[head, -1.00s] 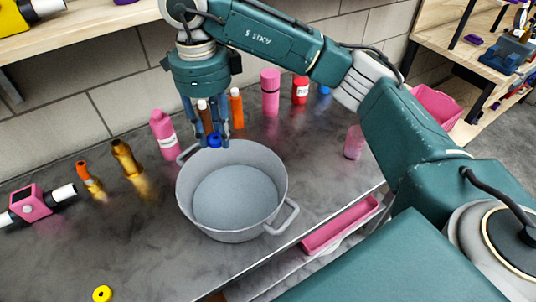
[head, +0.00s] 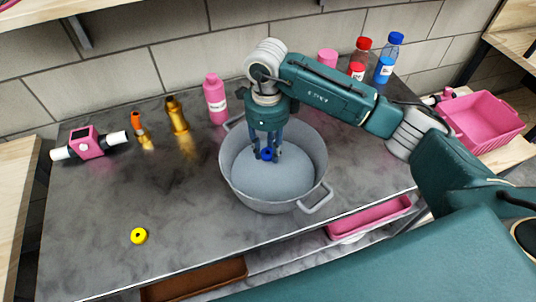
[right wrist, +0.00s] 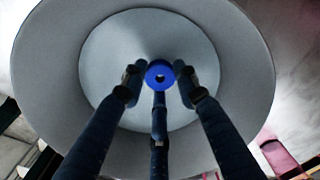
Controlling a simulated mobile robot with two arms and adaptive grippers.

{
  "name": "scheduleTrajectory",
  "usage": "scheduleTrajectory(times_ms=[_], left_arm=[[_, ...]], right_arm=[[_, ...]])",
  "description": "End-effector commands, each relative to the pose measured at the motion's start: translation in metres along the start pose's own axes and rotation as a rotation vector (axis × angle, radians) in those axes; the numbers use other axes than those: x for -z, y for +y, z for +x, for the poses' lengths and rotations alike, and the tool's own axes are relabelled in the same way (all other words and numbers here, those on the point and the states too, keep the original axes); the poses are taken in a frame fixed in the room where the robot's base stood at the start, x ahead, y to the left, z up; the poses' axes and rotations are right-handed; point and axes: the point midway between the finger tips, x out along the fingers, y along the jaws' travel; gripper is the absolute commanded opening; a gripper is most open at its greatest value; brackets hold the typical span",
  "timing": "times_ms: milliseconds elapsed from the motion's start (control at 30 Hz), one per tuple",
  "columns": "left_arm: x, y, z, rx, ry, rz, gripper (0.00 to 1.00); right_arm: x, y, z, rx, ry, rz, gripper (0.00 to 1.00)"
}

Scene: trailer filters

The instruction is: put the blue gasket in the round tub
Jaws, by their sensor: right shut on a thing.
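The blue gasket (head: 267,154) is a small ring with a centre hole. My right gripper (head: 266,152) is shut on it, with the fingers pointing down. The round tub (head: 313,150) is a grey pot with two side handles on the dark counter. In the head view the gasket is over the tub's opening. In the right wrist view the gasket (right wrist: 160,75) sits between the fingertips, with the tub (right wrist: 250,45) below and around it. How high the gasket is above the tub floor is hard to tell. My left gripper is not in view.
A pink bottle (head: 215,98) stands just behind the tub. Brass and orange fittings (head: 177,115) and a pink valve (head: 88,143) are at the left. A yellow ring (head: 139,236) lies at the front left. Red- and blue-capped bottles (head: 386,60) stand back right.

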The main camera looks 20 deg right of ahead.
Motion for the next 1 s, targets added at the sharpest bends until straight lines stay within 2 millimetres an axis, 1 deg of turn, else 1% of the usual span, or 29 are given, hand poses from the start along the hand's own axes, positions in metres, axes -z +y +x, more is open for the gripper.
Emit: scheduleTrajectory(times_ms=[100, 233, 467, 600, 633, 667, 700, 733, 1000], left_arm=[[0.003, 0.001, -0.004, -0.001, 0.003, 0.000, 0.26], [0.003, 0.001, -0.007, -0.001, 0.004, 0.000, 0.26], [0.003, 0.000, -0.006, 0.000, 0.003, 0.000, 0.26], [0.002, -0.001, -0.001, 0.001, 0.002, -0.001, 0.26], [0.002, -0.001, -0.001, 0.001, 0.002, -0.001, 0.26], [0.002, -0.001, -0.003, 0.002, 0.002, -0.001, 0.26], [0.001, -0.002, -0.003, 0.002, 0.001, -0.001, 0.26], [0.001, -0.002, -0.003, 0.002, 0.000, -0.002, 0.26], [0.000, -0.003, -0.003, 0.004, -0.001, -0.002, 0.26]], right_arm=[[0.001, 0.002, 0.018, -0.005, 0.004, 0.000, 0.19], [0.001, 0.001, 0.035, -0.002, 0.003, 0.000, 0.19], [0.000, 0.000, 0.037, 0.000, 0.002, -0.001, 0.19], [0.000, 0.000, 0.041, 0.000, 0.002, -0.001, 0.19], [0.000, 0.000, 0.041, 0.000, 0.002, -0.001, 0.32], [0.000, 0.000, 0.040, 0.000, 0.002, -0.001, 0.38], [0.000, 0.000, 0.040, 0.000, 0.002, -0.001, 0.46], [0.000, 0.000, 0.040, 0.000, 0.002, -0.001, 0.49], [0.000, 0.000, 0.039, 0.000, 0.002, 0.000, 0.49]])
